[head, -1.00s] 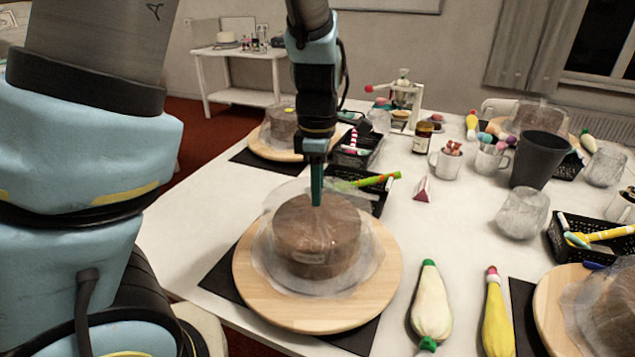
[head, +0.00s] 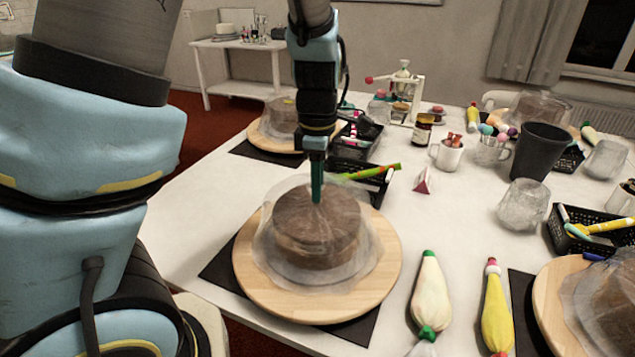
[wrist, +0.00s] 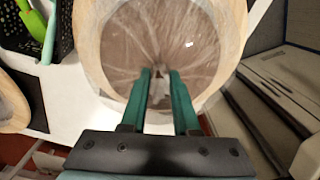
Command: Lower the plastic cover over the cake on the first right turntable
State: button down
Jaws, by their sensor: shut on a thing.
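The nearest wooden turntable (head: 375,285) stands on a black mat in the head view, with a brown cake (head: 316,232) on it. A clear plastic cover (head: 270,252) lies over and around this cake, its rim spread on the board. My gripper (head: 317,192) points down at the top middle of the cover and is shut on it. In the wrist view the green fingers (wrist: 160,85) meet at gathered film over the cake (wrist: 160,42). The exact pinch and whether the rim lies flat all around are hard to see through the film.
Another covered cake on a board (head: 258,138) stands behind. One more turntable (head: 548,300) is at the lower right. Bare table lies beyond the piping bags.

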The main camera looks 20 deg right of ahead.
jog(key=shift+f, duration=0.2)
jog(key=c, duration=0.6)
grip_release()
notch_tip(320, 180, up, 7)
jog(key=p, duration=0.8)
jog(key=shift+r, duration=0.1)
